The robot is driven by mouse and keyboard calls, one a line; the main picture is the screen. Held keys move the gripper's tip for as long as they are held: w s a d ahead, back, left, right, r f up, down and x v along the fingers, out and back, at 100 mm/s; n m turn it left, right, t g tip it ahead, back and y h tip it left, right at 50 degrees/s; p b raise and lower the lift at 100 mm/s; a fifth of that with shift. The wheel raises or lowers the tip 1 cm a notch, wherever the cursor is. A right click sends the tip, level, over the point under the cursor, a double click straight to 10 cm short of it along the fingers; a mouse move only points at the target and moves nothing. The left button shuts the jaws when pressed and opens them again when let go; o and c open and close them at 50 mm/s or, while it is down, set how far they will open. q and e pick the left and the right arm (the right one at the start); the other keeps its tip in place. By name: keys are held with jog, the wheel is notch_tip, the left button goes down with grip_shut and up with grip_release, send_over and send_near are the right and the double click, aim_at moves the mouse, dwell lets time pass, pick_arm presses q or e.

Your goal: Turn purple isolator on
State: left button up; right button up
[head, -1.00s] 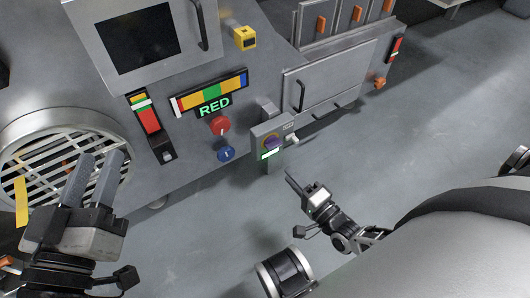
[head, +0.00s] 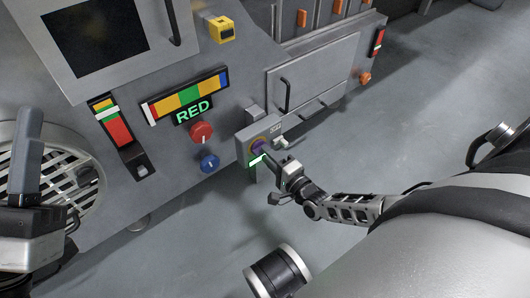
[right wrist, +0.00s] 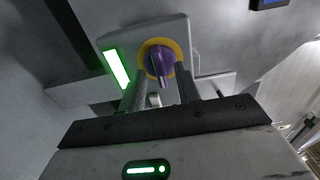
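The purple isolator (head: 258,146) is a purple knob on a yellow disc, on a small grey box (head: 244,142) at the machine's front. A lit green strip (head: 257,160) is beside it. My right gripper (head: 268,158) is right in front of the knob. In the right wrist view the knob (right wrist: 159,62) shows between the two fingers of the right gripper (right wrist: 160,88), with its handle pointing down. The fingers are apart, and I see no clear contact. My left gripper (head: 28,165) is at the left edge, seen side-on, in front of the round grille.
A red knob (head: 202,132) and a blue knob (head: 209,163) are left of the isolator box. A small grey lever (head: 287,143) sticks out at its right. A round white grille (head: 75,180) is at the left. The floor (head: 400,130) to the right is clear.

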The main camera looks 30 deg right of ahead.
pick_arm(q)
jog(key=shift+s+d+r+m+g+h, duration=0.15)
jog(key=shift+s+r+m+h, duration=0.1)
jog(key=shift+m+h, duration=0.25)
jog(key=shift+s+a+r+m+g+h, duration=0.15)
jog(key=shift+r+m+h, duration=0.1)
jog(key=shift+m+h, duration=0.25)
pick_arm(e)
jog(key=shift+w, duration=1.05)
jog(key=shift+a, duration=0.1)
grip_shut()
pick_arm(q)
jog(key=shift+d, duration=0.1)
pick_arm(e)
jog(key=shift+n, duration=0.3)
pick_arm(q)
jog(key=shift+w+f+n+y+p, duration=0.15)
jog(key=shift+w+f+n+y, duration=0.15)
jog(key=shift+n+y, duration=0.3)
jog(key=shift+w+f+n+y+p, duration=0.2)
jog(key=shift+f+n+y, duration=0.25)
jog(key=shift+n+y, duration=0.15)
jog(key=shift+w+f+n+y+p, duration=0.15)
jog(key=shift+w+f+n+y, duration=0.15)
jog(key=shift+n+y, duration=0.25)
pick_arm(e)
jog(key=shift+s+f+n, duration=0.1)
jog(key=shift+n, duration=8.5)
